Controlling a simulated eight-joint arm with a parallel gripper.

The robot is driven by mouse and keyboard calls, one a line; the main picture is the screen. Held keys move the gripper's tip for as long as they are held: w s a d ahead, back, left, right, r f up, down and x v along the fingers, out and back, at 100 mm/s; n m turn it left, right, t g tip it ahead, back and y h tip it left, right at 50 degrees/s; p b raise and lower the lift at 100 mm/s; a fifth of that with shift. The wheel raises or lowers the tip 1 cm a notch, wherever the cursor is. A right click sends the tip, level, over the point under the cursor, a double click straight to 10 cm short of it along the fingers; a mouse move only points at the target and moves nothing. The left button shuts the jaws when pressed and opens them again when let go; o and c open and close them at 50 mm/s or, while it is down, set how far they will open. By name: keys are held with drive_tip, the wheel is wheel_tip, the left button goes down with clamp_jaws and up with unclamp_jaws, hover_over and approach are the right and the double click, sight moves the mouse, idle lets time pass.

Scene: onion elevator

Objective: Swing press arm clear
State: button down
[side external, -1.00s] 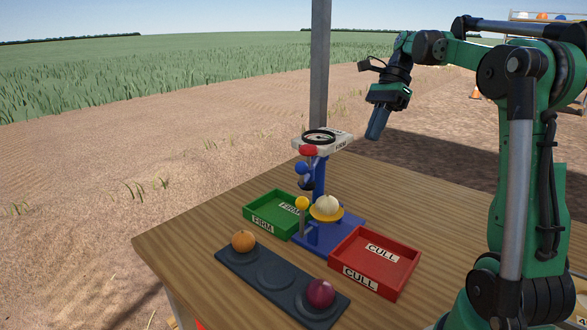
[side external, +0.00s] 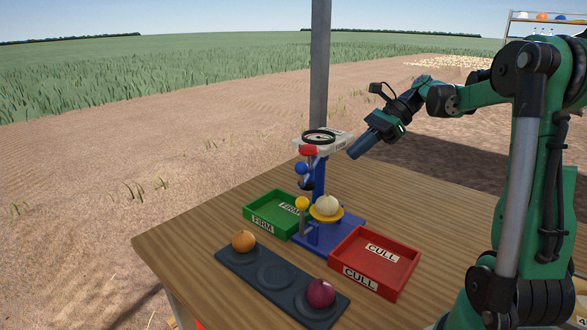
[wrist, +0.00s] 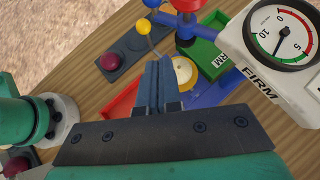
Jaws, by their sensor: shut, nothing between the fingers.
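The blue press (side external: 319,180) stands on the table, with a white gauge head (side external: 325,141) marked FIRM on top. A red knob (side external: 308,150) and a blue ball (side external: 301,168) sit below the head. A yellow ball (side external: 302,203) on a thin rod stands lower down. A white onion (side external: 326,205) rests on a yellow cup at the press base. My gripper (side external: 353,152) is shut and empty, right of the gauge head and apart from it. In the wrist view my closed fingers (wrist: 158,72) overlap the onion's left edge, and the yellow ball (wrist: 141,27) shows above them.
A green FIRM tray (side external: 271,221) lies left of the press and a red CULL tray (side external: 390,253) lies right. A dark holder (side external: 236,262) in front carries an orange onion (side external: 243,240) and a purple onion (side external: 320,293). A grey post (side external: 319,75) rises behind.

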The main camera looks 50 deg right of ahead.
sight(304, 178)
drive_tip(key=w+a, duration=0.1)
drive_tip(key=w+a+f, duration=0.1)
drive_tip(key=a, duration=0.1)
drive_tip(key=w+a+f, duration=0.1)
drive_tip(key=a, duration=0.1)
drive_tip(key=shift+w+a, duration=0.2)
drive_tip(key=shift+w, duration=0.05)
drive_tip(key=shift+w+a, duration=0.25)
drive_tip(key=shift+a, duration=0.05)
drive_tip(key=w+m+t+h, duration=0.4)
drive_tip(key=w+m, duration=0.5)
drive_tip(key=w, duration=0.6)
drive_tip(key=shift+a+h, duration=0.3)
drive_tip(key=shift+h, duration=1)
